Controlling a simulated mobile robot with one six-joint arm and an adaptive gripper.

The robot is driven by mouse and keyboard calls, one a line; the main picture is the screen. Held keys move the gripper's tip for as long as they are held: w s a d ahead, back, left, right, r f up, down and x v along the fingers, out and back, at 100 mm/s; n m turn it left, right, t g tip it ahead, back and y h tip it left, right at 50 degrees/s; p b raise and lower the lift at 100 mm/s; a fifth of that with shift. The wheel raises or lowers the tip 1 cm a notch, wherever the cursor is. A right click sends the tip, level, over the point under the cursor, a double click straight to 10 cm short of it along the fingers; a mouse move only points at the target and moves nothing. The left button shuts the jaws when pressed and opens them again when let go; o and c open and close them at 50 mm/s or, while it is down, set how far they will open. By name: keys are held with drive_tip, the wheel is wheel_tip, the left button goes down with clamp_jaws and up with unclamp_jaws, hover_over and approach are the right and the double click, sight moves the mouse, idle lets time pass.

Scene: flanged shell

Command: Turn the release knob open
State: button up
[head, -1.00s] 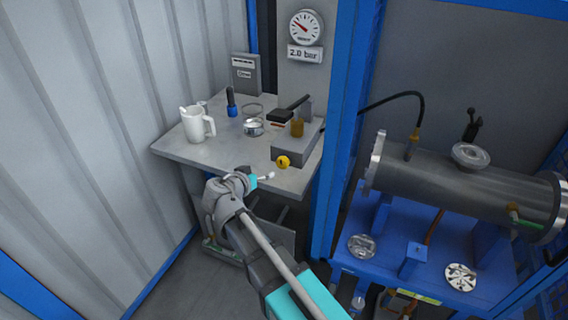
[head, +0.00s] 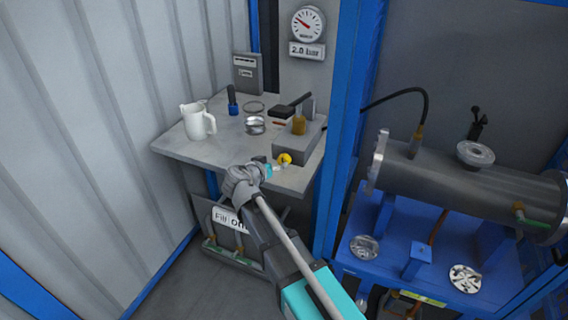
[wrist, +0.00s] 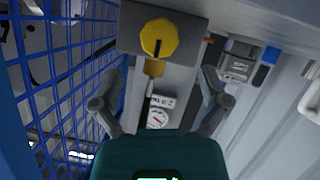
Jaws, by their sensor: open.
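The yellow release knob (head: 285,158) is on the front face of the grey block (head: 297,145) at the table's front right edge. In the wrist view the yellow knob (wrist: 159,38) has a lobed rim and a dark raised bar across it. My gripper (head: 276,168) is close to the knob in the head view, its tip partly hidden by my wrist. In the wrist view my gripper (wrist: 165,75) has its two fingers spread wide, with the knob above and between them, apart from both. Nothing is held.
A white jug (head: 197,121), a blue-based black item (head: 232,101) and a metal ring (head: 255,125) stand on the grey table (head: 180,148). A blue post (head: 345,120) rises just right of the block. A gauge (head: 307,23) hangs behind. Blue mesh (wrist: 70,60) is at left in the wrist view.

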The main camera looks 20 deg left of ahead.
sight(281, 161)
drive_tip(key=b+x, duration=0.2)
drive_tip(key=x, duration=0.4)
drive_tip(key=shift+w+f, duration=0.1)
drive_tip(key=shift+w, duration=0.1)
drive_tip(key=c, duration=1.1)
drive_tip(key=shift+c, duration=0.2)
drive_tip(key=n+h+b, duration=0.1)
drive_tip(key=n, duration=0.1)
drive_tip(key=shift+f+n+h, duration=0.1)
drive_tip(key=shift+n+h, duration=0.2)
drive_tip(key=shift+h, duration=0.1)
drive_tip(key=shift+a+n+t+h+b, duration=0.1)
drive_tip(key=shift+n+t+h+b, duration=0.2)
drive_tip(key=shift+n+h+b, duration=0.75)
drive_tip(key=shift+n, duration=0.35)
